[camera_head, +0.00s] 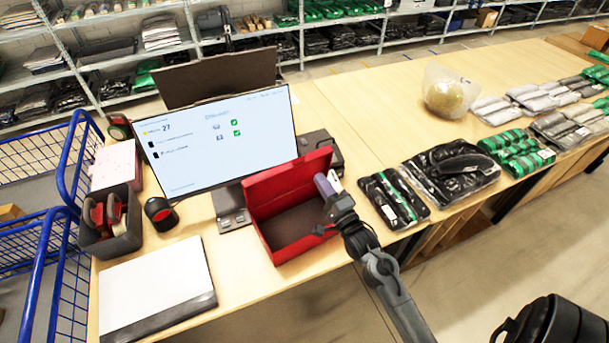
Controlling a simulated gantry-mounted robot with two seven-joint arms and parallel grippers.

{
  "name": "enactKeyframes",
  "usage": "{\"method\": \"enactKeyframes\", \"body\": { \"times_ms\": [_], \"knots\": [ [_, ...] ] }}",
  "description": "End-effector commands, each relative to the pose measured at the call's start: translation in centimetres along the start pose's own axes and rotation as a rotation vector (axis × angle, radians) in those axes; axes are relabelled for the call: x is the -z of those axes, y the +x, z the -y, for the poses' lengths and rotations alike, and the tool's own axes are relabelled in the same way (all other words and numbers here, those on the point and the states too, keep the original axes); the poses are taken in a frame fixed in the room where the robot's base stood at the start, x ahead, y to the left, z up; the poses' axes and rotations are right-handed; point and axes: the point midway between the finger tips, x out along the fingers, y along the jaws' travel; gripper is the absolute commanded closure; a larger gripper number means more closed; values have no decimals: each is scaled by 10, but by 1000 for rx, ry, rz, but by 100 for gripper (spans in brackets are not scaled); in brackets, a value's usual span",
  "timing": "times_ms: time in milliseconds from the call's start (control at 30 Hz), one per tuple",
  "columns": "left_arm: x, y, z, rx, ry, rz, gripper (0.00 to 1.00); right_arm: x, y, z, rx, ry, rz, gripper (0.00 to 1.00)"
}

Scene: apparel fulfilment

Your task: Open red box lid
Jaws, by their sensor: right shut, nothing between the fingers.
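The red box (283,254) stands on the table in front of the monitor. Its lid (288,186) is raised at the back and leans toward the monitor, so the dark, empty-looking inside shows. My right gripper (331,212) is shut and empty at the box's right side, close to the right edge of the raised lid. I cannot tell whether it touches the box. The gripper and arm hide part of the box's right side. My left gripper is out of view.
A monitor (221,140) stands behind the box. A scanner (160,211), a grey bin (112,242) and a white-topped flat case (157,285) are to the left. Bagged black garments (393,198) lie to the right. Blue wire carts (50,247) stand at the left edge.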

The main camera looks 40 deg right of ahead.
Motion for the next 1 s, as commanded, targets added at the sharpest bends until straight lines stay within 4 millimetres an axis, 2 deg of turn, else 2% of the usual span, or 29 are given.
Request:
{"method": "enactKeyframes", "body": {
  "times_ms": [33,100,200,300,467,800,1000],
  "knots": [
    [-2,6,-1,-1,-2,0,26,2,-15,-21,-36,-4,-2,100],
    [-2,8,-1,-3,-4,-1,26,4,-28,-36,-67,-9,-2,100],
    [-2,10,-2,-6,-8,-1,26,6,-37,-47,-92,-14,-1,100],
    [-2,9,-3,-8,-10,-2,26,7,-35,-51,-100,-17,0,100],
    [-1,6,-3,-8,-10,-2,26,7,-14,-51,-99,-17,1,100],
    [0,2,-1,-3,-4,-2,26,7,48,-58,-99,-17,1,100],
    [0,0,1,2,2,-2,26,7,77,-61,-100,-17,0,100]
  ]
}}
